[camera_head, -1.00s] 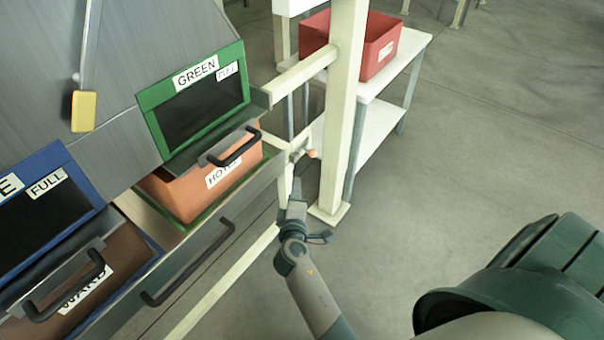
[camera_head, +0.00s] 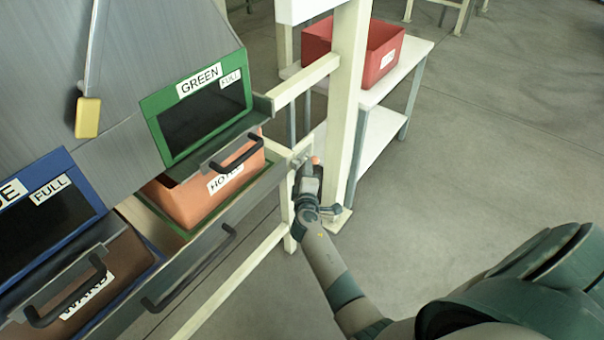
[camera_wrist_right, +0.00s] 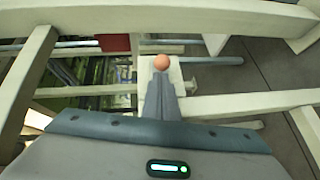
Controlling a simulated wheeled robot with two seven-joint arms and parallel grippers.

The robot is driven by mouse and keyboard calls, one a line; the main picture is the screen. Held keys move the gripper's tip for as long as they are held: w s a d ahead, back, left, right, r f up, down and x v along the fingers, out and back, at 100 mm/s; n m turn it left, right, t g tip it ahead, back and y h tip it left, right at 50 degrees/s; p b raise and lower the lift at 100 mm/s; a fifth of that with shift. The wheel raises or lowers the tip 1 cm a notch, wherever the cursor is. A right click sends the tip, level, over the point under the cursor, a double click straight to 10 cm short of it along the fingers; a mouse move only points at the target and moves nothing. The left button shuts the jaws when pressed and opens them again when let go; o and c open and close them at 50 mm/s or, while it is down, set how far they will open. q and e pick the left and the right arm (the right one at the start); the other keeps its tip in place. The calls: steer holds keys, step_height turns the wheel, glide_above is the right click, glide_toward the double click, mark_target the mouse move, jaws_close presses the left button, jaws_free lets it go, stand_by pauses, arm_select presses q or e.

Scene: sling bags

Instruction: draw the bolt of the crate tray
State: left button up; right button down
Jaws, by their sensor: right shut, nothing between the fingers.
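The bolt shows as a small orange knob (camera_head: 315,160) at the right end of the crate tray, beside the cream post. The crate tray (camera_head: 190,262) is a long grey-fronted tray with a dark handle, below the green and blue hatches. My right gripper (camera_head: 307,170) is shut and empty, right at the knob. In the right wrist view the orange knob (camera_wrist_right: 161,62) sits just beyond the tips of my closed fingers (camera_wrist_right: 160,80), in front of a pale plate. I cannot tell whether they touch. My left gripper is not in view.
An orange crate (camera_head: 207,195) and a brown crate (camera_head: 95,300) sit in the tray. A cream post (camera_head: 347,110) stands close to the right gripper. A red bin (camera_head: 385,55) rests on a white side table (camera_head: 412,58). Open floor lies at right.

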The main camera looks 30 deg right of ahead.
mark_target(315, 161)
steer(key=shift+w+d, duration=0.1)
steer(key=shift+d, duration=0.15)
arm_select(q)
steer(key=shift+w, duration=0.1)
arm_select(e)
steer(key=shift+d, duration=0.15)
steer(key=d, duration=0.1)
steer(key=w+d, duration=0.1)
steer(key=d, duration=0.1)
steer(key=shift+w+b, duration=0.15)
steer(key=shift+b, duration=0.25)
steer(key=shift+r, duration=0.1)
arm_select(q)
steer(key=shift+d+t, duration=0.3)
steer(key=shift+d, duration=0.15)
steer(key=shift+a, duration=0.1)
